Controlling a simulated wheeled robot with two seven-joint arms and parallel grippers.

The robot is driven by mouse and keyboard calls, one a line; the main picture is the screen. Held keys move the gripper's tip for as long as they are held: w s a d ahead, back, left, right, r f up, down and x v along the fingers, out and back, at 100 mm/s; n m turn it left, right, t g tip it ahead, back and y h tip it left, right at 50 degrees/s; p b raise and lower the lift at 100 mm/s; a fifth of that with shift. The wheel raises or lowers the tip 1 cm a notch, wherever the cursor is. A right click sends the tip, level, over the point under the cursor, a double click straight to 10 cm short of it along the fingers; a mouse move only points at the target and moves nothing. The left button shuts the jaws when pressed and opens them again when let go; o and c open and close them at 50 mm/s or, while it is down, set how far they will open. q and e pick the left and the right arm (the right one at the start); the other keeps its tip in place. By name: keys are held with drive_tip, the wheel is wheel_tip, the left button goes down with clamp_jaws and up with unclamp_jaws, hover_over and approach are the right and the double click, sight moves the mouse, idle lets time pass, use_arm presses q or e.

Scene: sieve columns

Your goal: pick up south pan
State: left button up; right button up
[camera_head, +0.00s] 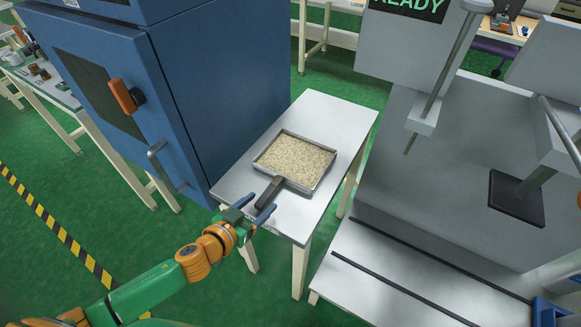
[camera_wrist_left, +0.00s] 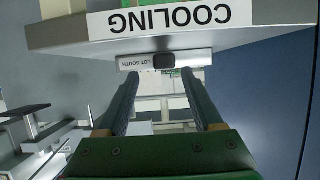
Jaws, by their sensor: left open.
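The south pan (camera_head: 322,184) is a square metal tray of pale grains lying level on a small white table. Its dark handle (camera_head: 271,191) points toward the table's near edge. My left gripper (camera_head: 260,204) is open at the handle's outer end, one finger on each side in the picture; I see no grip on it. In the left wrist view, the handle's end (camera_wrist_left: 164,62) shows between the fingertips (camera_wrist_left: 159,73), with the upside-down "LOT SOUTH" label (camera_wrist_left: 137,62) beside it. My right gripper is not in view.
The white table (camera_head: 345,112) bears an upside-down "COOLING" label (camera_wrist_left: 170,18) in the left wrist view. A blue cabinet (camera_head: 225,80) with an orange knob (camera_head: 122,96) stands left of it. A grey machine (camera_head: 440,200) stands to the right. The table around the pan is clear.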

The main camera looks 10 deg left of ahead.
sight(266, 195)
use_arm(q)
drive_tip(key=x, duration=0.7)
drive_tip(key=shift+w+a+r, duration=0.1)
drive_tip(key=shift+w+a, duration=0.05)
drive_tip(key=shift+a, duration=0.15)
clamp_jaws()
idle(0.9)
